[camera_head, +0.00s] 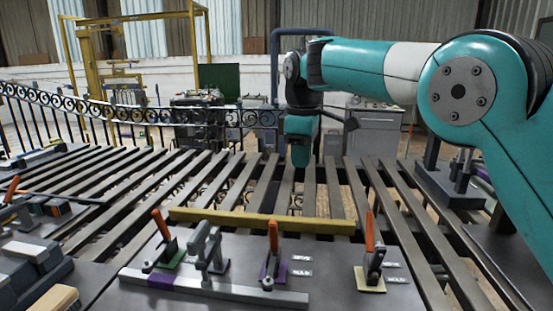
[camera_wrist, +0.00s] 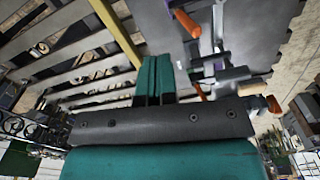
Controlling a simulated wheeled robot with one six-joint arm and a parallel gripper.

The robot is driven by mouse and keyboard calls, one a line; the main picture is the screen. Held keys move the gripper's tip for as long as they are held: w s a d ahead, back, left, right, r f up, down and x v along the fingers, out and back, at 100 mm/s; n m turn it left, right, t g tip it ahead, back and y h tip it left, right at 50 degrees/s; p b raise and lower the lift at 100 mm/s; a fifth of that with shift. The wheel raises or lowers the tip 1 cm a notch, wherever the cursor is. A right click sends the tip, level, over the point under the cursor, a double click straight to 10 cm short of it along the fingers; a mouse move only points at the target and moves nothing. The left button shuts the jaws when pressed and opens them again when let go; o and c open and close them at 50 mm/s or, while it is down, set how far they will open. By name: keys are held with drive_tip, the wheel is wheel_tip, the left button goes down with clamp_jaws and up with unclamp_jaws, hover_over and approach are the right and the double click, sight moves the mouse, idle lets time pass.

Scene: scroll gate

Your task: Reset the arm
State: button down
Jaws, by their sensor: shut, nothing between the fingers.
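My teal arm (camera_head: 370,70) reaches in from the right and bends down at its far end, above the dark slats. My gripper (camera_head: 300,160) hangs there, away from the levers and the plate. In the wrist view my gripper (camera_wrist: 153,62) shows two teal fingers side by side, shut with nothing between them.
A grey plate in front carries orange-handled levers (camera_head: 273,236) and (camera_head: 369,232), and a grey bar (camera_head: 215,287). A yellow bar (camera_head: 260,220) lies behind them across the slats (camera_head: 190,185). A black scroll railing (camera_head: 60,103) runs behind at left. More fixtures (camera_head: 30,265) stand at left.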

drive_tip(key=s+d+f+m+y, duration=0.1)
drive_tip(key=s+d+f+m, duration=0.1)
drive_tip(key=s, duration=0.9)
drive_tip(key=s+d+f+m+y, duration=0.1)
drive_tip(key=s+d+f+m, duration=0.1)
drive_tip(key=s, duration=1)
drive_tip(key=s+d+f+m+y, duration=0.1)
drive_tip(key=s+d, duration=0.4)
drive_tip(key=s, duration=0.6)
drive_tip(key=m+y, duration=0.1)
drive_tip(key=m, duration=0.1)
drive_tip(key=shift+s+d+f+m, duration=0.25)
drive_tip(key=shift+d+f+m, duration=0.05)
drive_tip(key=shift+f, duration=0.1)
